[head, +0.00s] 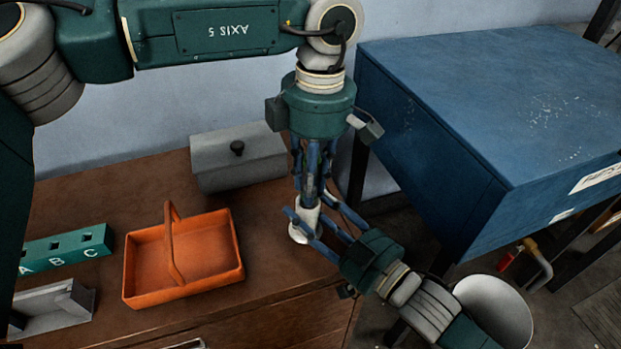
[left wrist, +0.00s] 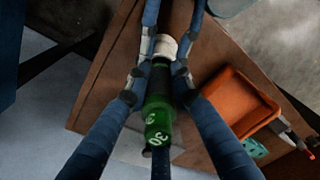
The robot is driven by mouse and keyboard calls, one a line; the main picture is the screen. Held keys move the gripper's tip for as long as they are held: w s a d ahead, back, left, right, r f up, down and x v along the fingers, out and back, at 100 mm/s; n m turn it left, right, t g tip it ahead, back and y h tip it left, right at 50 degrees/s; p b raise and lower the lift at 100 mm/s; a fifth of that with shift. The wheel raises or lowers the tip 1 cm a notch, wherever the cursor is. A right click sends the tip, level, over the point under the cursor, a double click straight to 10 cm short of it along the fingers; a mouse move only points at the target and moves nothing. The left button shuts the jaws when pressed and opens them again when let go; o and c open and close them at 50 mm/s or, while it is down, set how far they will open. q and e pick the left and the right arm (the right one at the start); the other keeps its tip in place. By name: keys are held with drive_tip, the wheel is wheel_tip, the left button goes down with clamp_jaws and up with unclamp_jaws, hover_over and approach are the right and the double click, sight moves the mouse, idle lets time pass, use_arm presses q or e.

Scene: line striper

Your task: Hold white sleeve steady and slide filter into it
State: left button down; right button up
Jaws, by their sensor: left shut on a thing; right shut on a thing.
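The white sleeve (head: 307,217) stands upright near the table's right front edge. My right gripper (head: 314,222) reaches in from the lower right and is shut on it. My left gripper (head: 309,186) points straight down above the sleeve and is shut on the filter. In the left wrist view the filter (left wrist: 158,117) is a green cylinder with white markings and a dark far part, between my left fingers. The white sleeve (left wrist: 165,46) shows just beyond its far end, roughly in line. I cannot tell whether the filter's end is inside the sleeve. In the head view fingers mostly hide the filter.
An orange basket (head: 142,262) with a handle stands left on the brown table (head: 262,292). A grey lidded box (head: 238,172) is behind. A green lettered block (head: 85,243) and a grey tray (head: 50,312) lie far left. A large blue cabinet (head: 480,100) stands right.

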use_arm(q)
drive_tip(key=shift+s+a+f, duration=0.1)
drive_tip(key=shift+f, duration=0.2)
drive_tip(key=shift+r, duration=0.45)
idle(1.1)
drive_tip(key=shift+f, duration=0.5)
idle(1.3)
drive_tip(key=shift+r, duration=0.5)
idle(1.1)
drive_tip(key=shift+f, duration=0.4)
idle(0.4)
drive_tip(key=shift+r, duration=0.35)
drive_tip(key=c, duration=1.1)
unclamp_jaws()
drive_tip(key=shift+r, duration=0.1)
